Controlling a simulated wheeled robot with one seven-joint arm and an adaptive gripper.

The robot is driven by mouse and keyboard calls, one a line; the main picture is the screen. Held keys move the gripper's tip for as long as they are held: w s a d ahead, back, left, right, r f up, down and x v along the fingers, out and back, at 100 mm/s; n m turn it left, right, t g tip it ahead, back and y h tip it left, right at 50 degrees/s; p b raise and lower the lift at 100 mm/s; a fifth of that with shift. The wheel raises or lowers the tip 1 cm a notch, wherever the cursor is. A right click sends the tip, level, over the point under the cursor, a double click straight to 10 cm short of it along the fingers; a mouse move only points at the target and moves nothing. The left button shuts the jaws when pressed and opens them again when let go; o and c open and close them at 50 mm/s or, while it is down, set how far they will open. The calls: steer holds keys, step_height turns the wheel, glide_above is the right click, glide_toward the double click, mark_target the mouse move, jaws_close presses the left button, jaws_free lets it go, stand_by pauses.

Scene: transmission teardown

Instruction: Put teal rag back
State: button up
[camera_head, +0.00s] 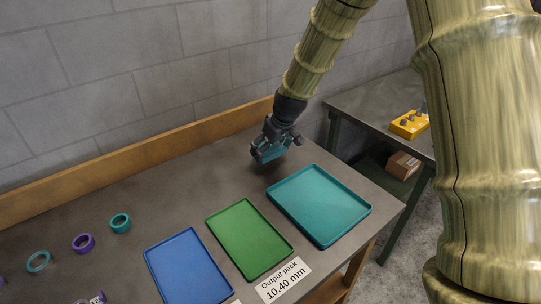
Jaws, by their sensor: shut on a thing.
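My gripper (270,148) hangs above the workbench, behind the teal tray. It is shut on a small teal thing, the teal rag (268,155), which shows between and below the fingers. Its full shape is partly hidden by the fingers. The rag is apart from the teal tray (345,236), which lies empty at the right end of the bench.
A green tray (276,267) and a blue tray (152,262) lie empty to the left. Several rings, such as a teal ring (120,222) and a purple ring (83,243), sit at the left. A wooden backboard (130,166) edges the bench. A second table (365,105) holds a yellow block (409,131).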

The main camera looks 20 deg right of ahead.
mark_target(270, 157)
steer(key=shift+f+p, duration=0.3)
steer(key=shift+f, duration=1.35)
steer(key=shift+f, duration=0.1)
steer(key=o, duration=0.8)
steer(key=shift+c, duration=0.2)
steer(key=shift+s+r, duration=0.1)
steer(key=shift+r, duration=0.3)
steer(key=b+v, duration=0.1)
steer(key=v, duration=1)
steer(key=shift+r, duration=0.2)
